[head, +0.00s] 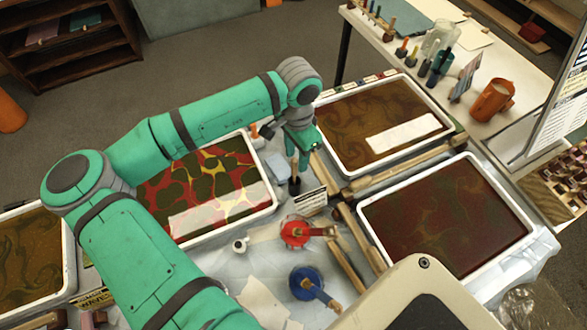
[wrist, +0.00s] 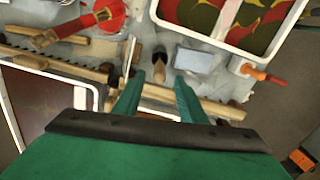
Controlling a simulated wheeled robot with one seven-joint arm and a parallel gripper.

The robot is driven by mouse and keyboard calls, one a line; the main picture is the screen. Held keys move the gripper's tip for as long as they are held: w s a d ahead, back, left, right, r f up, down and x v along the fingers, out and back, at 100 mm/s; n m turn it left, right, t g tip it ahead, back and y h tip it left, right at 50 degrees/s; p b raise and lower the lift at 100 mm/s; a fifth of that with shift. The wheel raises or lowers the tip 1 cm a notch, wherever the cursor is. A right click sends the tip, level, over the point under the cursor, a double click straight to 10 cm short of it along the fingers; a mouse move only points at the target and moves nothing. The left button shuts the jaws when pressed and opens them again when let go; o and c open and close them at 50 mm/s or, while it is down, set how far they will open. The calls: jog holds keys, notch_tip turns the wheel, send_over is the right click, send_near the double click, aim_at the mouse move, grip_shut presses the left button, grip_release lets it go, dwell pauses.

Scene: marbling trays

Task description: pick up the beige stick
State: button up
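Several beige wooden sticks lie among the trays, and I cannot tell for certain which one the task names. One beige stick (head: 325,180) lies just below my gripper (head: 302,150) in the head view. In the wrist view a beige stick (wrist: 162,93) crosses the space between the fingers of my gripper (wrist: 157,92). The fingers are apart with nothing held between them. The gripper points down above the sticks. A short brush (wrist: 159,70) with a dark end stands just beyond the fingertips.
A red pot (head: 294,233) and a blue pot (head: 306,283) with brushes stand nearby. Marbling trays surround the sticks, one with red and yellow patterns (head: 272,208), one dark red (head: 530,240). A pale block (wrist: 193,61) lies close to the fingers. Another wooden bar (head: 405,170) lies between two trays.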

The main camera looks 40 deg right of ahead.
aim_at(294, 168)
jog(key=shift+a+f, duration=0.25)
jog(key=shift+f, duration=1.05)
jog(key=shift+a+f, duration=0.2)
jog(key=shift+f, duration=1.1)
jog(key=shift+s, duration=0.1)
grip_shut()
